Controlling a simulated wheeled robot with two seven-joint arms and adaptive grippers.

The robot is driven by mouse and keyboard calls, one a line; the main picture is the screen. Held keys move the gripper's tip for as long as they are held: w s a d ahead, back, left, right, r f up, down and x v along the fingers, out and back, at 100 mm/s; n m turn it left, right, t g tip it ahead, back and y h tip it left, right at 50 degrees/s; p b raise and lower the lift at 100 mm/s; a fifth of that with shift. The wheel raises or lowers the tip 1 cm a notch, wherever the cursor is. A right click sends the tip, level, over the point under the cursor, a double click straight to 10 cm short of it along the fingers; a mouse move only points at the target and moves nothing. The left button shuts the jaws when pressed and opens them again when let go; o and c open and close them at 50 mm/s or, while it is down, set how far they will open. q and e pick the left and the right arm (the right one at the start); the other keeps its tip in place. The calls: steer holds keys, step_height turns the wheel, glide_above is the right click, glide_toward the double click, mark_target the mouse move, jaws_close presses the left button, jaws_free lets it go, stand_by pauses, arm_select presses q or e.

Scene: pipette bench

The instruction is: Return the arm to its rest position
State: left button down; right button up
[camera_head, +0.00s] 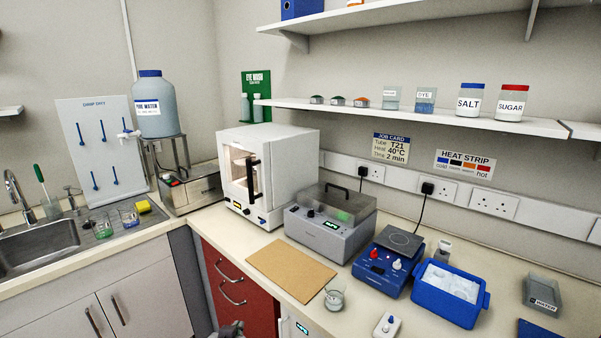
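A small dark grey part of what looks like my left gripper (228,330) shows at the bottom edge, in front of the red drawer cabinet (238,285). Most of it is cut off by the frame, so its fingers cannot be made out. No object can be seen in it. It is below the worktop level in the picture and apart from the things on the bench. My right gripper is not in view.
On the bench (300,308) stand a white oven (268,165), a grey lidded device (331,222), a tan board (291,270), a glass beaker (334,297), a blue hotplate (389,262) and a blue ice tub (447,290). A sink (40,247) is left.

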arm_select(q)
steer(key=s+a+f+g, duration=0.3)
steer(key=s+f+g, duration=0.1)
steer(key=s, duration=0.6)
steer(key=s+a+f+g, duration=0.3)
steer(key=s+f, duration=0.1)
steer(key=s, duration=0.5)
step_height(320, 180, down, 33)
steer(key=s+a+m+g, duration=0.1)
steer(key=s, duration=0.1)
steer(key=s+a+f, duration=0.3)
steer(key=s+f, duration=0.6)
steer(key=s, duration=0.1)
steer(key=s+a+f+g, duration=0.1)
steer(key=s+a+f, duration=0.2)
steer(key=s+f, duration=0.7)
steer(key=shift+s+a, duration=0.3)
steer(key=shift+s, duration=0.5)
